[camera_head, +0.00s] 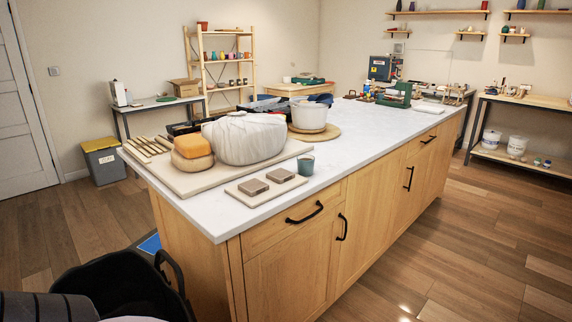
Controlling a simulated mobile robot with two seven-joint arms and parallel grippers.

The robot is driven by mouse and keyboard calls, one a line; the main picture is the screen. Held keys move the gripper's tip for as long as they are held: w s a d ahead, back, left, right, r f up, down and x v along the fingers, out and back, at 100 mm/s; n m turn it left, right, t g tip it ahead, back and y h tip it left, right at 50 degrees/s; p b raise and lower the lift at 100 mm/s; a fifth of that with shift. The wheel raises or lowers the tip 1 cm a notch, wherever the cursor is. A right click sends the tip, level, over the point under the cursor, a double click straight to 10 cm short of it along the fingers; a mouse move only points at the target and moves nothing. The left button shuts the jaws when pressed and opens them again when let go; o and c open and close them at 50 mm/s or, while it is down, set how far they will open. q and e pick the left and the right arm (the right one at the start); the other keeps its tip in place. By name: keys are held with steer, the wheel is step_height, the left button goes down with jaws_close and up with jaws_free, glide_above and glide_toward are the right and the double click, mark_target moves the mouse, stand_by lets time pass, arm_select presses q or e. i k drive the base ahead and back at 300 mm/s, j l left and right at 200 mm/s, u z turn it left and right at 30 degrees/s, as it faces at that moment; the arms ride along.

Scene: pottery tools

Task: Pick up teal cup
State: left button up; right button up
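A small teal cup (306,165) stands upright near the front edge of the white-topped island counter (345,152). It is just right of a board (248,199) bearing two brown blocks (253,187). A large white wrapped lump (246,137) is behind it to the left. Neither of my grippers shows in the head view.
A white pot (309,115) stands on a round wooden board (331,135) behind the cup. The counter right of the cup is clear. A black bin (125,280) stands on the floor at lower left.

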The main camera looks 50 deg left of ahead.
mark_target(305, 162)
steer(key=i+l+u, duration=0.1)
steer(key=i+u, duration=0.2)
steer(key=u, duration=0.2)
steer(key=i+l+u, duration=0.2)
steer(key=u, duration=0.25)
steer(key=i+l+u, duration=0.65)
steer(key=k+j, duration=0.1)
